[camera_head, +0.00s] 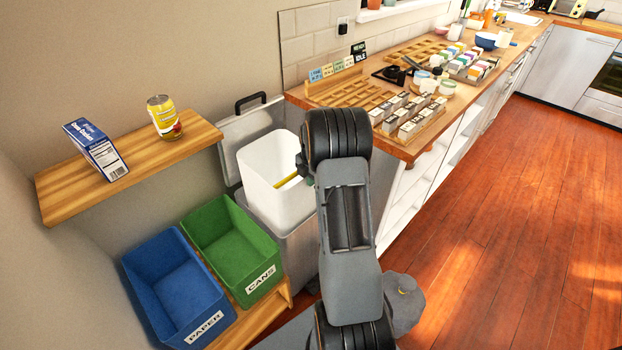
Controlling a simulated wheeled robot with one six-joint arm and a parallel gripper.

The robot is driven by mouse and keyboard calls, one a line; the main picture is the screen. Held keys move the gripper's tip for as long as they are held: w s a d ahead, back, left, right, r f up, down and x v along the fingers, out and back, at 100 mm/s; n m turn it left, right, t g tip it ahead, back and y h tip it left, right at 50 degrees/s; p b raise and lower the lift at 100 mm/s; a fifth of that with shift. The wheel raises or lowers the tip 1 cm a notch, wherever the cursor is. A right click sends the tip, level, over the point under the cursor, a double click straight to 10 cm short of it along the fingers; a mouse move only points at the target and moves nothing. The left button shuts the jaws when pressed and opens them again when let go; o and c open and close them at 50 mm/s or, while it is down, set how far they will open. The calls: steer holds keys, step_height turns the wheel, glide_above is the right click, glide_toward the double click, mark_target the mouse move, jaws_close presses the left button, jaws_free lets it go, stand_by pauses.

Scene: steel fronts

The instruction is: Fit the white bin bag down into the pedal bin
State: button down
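The pedal bin (302,245) is a grey metal box beside the counter's end, with its lid (240,132) raised against the wall. The white bin bag (262,195) is box-shaped and open at the top. Its white sides stand up above the bin's rim; how far it reaches down inside is hidden. A yellow strip (288,181) shows inside the bag's mouth. My arm crosses in front of the bag's right side and the bin.
A blue PAPER crate (157,312) and a green CANS crate (217,262) stand left of the bin. Above them, a wooden shelf (70,192) holds a blue box (95,149) and a can (163,117). A grey lumpy thing (405,308) lies on the floor. Floor at right is clear.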

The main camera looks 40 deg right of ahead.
steer(key=shift+f, duration=0.1)
stand_by(0.3)
steer(key=c, duration=1.2)
jaws_free()
steer(key=shift+c, duration=0.2)
step_height(320, 180, up, 14)
steer(key=shift+s, duration=0.3)
steer(key=shift+f, duration=0.1)
